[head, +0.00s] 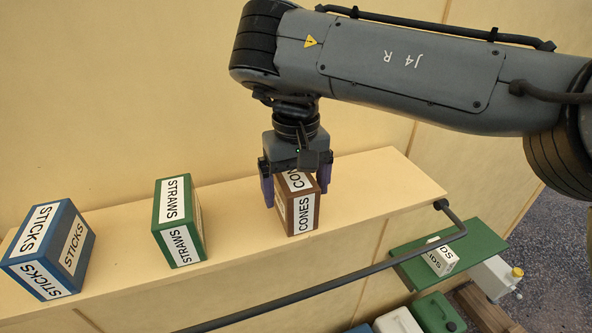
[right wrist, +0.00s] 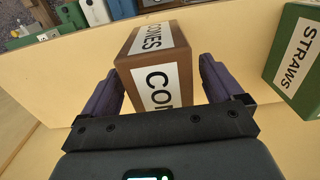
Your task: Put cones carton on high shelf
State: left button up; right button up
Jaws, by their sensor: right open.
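The brown cones carton (head: 303,216) with white CONES labels stands upright on the pale high shelf (head: 359,192), toward its right end. My right gripper (head: 296,190) is above it with its purple fingers open, one on each side of the carton. In the right wrist view the carton (right wrist: 155,60) sits between the two fingers (right wrist: 158,88), with a gap visible on each side. The carton's lower part is hidden in the wrist view. My left gripper is not in view.
A green STRAWS carton (head: 178,222) and a blue STICKS carton (head: 48,250) stand on the same shelf to the left. A dark rail (head: 330,285) runs along the shelf front. Lower right, a green board (head: 405,262) holds a white carton (head: 440,257), near several jugs.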

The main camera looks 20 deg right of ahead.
jog(key=shift+r, duration=2.35)
